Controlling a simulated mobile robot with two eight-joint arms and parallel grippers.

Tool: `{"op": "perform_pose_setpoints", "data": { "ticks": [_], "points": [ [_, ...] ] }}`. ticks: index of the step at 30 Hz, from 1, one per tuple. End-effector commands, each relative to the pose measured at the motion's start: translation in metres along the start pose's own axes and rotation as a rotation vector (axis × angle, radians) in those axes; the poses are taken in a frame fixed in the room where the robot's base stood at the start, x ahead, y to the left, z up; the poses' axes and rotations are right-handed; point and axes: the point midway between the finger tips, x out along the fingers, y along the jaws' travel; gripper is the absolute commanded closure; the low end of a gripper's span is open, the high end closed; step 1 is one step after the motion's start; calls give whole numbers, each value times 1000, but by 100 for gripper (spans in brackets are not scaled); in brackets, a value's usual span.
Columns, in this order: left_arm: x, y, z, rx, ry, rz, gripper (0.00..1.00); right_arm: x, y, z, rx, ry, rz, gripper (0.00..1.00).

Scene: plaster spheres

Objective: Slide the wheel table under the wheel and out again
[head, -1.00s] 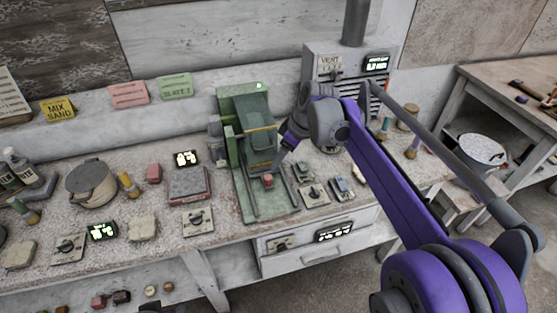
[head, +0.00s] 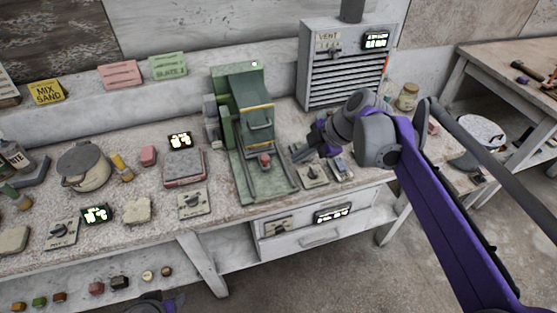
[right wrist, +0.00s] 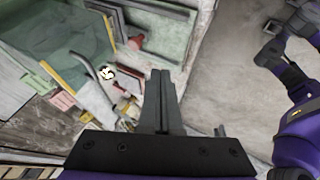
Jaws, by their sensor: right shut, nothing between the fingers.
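The green wheel machine (head: 228,97) stands on the bench, with a front panel carrying a handle and yellow edges. The wheel itself is hidden or cannot be made out. Below the panel, a red knob (head: 264,160) sits low over the green base (head: 273,190), which has rails running to the front. I cannot tell how far under the wheel the table stands. My right gripper (head: 305,152) is to the right of the machine, apart from the knob. In the right wrist view its fingers (right wrist: 160,88) are shut together and empty; the red knob (right wrist: 135,43) shows beyond them.
A grey vent box (head: 345,75) stands behind my right arm. Small switch plates (head: 313,174) lie on the bench right of the machine. A red-grey box (head: 184,168) and a lidded pot (head: 83,165) stand to the left. A drawer (head: 320,235) is below the bench edge.

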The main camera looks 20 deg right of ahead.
Motion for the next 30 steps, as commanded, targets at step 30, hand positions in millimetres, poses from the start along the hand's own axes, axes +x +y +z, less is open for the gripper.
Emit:
{"op": "perform_pose_setpoints", "data": {
  "ticks": [30],
  "points": [
    [6, 0, 4, 0, -3, 0, 50, 120, 34, 2, -4, 0, 0, 100]
  ]
}}
